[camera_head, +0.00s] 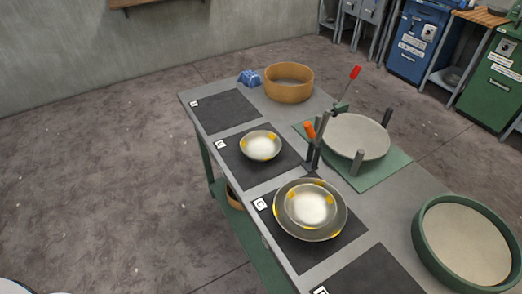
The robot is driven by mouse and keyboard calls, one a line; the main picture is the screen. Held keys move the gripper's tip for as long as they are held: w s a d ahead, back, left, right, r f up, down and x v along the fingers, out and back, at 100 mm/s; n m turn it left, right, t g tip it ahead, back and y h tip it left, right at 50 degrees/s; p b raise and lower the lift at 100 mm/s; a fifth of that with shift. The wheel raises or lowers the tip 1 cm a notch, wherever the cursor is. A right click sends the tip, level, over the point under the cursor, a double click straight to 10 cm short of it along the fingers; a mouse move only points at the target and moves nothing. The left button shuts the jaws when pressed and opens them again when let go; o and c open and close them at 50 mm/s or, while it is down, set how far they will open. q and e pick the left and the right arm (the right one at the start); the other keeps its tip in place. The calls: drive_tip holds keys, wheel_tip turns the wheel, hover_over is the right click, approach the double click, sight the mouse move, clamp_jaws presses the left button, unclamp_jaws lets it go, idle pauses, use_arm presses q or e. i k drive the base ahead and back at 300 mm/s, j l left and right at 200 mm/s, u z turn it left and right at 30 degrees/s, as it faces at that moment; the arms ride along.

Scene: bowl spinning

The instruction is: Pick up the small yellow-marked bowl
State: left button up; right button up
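A small grey bowl with yellow marks (246,146) and a pale white middle sits on a black mat (235,165) on the table. Nearer the camera, a larger grey dish with yellow marks (282,221) sits on another black mat (357,232). Inside the larger dish there appears to be a smaller yellow-marked bowl (311,207) with a white middle; I cannot tell for sure whether it is separate. Neither of my grippers shows in the head view.
A round pale disc (357,137) stands among upright posts on a green plate (401,160). Orange-handled (309,130) and red-ended (354,72) tools stand beside it. A tan round container (289,93), a blue item (249,78) and a green-rimmed basin (424,225) are also there. The far mat (223,111) is empty.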

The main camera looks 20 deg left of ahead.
sight(258, 145)
drive_tip(key=i+j+z, duration=0.1)
drive_tip(key=z, duration=0.3)
drive_tip(key=j+z, duration=0.35)
drive_tip(key=i+j+z, duration=0.1)
drive_tip(key=z, duration=0.3)
drive_tip(key=j+u, duration=0.4)
drive_tip(key=i+j+u, duration=0.15)
drive_tip(key=u, duration=0.2)
drive_tip(key=j, duration=0.1)
